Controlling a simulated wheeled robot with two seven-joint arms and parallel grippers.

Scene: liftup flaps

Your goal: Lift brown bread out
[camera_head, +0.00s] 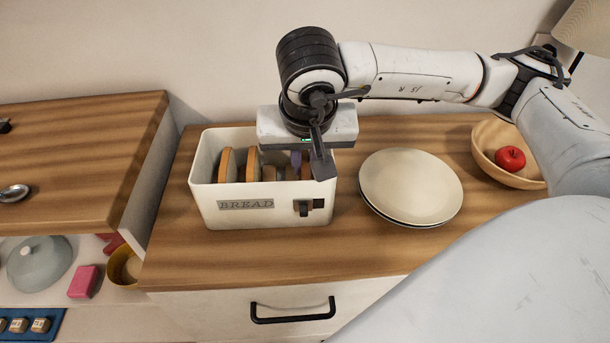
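A white box marked BREAD (245,208) stands on the wooden counter, open at the top. Several bread slices (252,168) stand upright inside its left half, with brown crusts. More slices show partly behind my gripper, so I cannot tell them all apart. My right gripper (312,165) hangs over the right part of the box, pointing down. One finger reaches down in front of the box's right end; the other is mostly hidden. I cannot tell whether it holds a slice. My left gripper is out of view.
A stack of cream plates (411,187) lies right of the box. A wooden bowl (490,150) with a red apple (510,159) is at the far right. A raised wooden surface (75,160) with an open shelf below is on the left. A drawer handle (292,317) is at the front.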

